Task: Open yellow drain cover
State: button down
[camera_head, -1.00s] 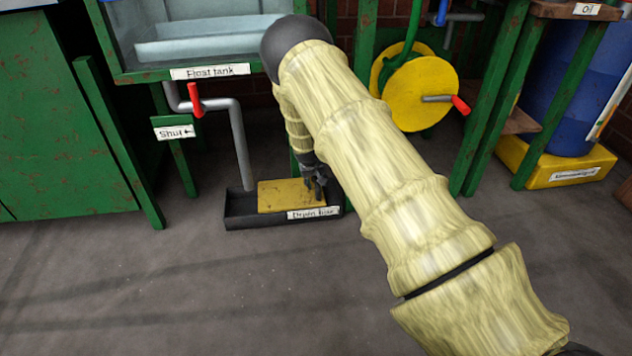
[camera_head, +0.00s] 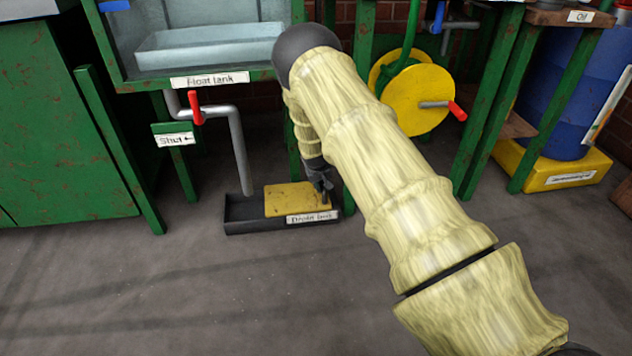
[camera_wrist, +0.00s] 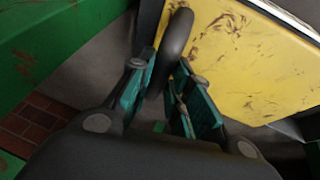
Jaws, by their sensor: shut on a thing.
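The yellow drain cover (camera_head: 291,199) lies flat over the right part of the dark drain box (camera_head: 240,213). The box's left part is uncovered and looks dark inside. My gripper (camera_head: 324,195) is at the cover's right end, low and pointing down. In the wrist view, the scuffed yellow cover (camera_wrist: 250,65) fills the upper right. A dark curved handle (camera_wrist: 178,38) at its edge runs down between the teal finger pads of my gripper (camera_wrist: 167,85). The fingers are shut on this handle. The handle's lower part is hidden by the gripper.
A grey pipe (camera_head: 238,150) with a red valve lever (camera_head: 196,107) comes down to the box's left end. The float tank (camera_head: 208,50) is above. A green post stands close behind my gripper. A yellow hose reel (camera_head: 420,100) is at right. The floor in front is clear.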

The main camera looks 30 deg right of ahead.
jog(key=shift+s+d, duration=0.25)
jog(key=shift+d, duration=0.5)
jog(key=c, duration=1.3)
grip_release()
jog(key=shift+a+r, duration=0.1)
jog(key=v, duration=1.1)
jog(key=shift+s+a+r, duration=0.1)
jog(key=shift+s+r, duration=0.1)
jog(key=shift+r, duration=0.15)
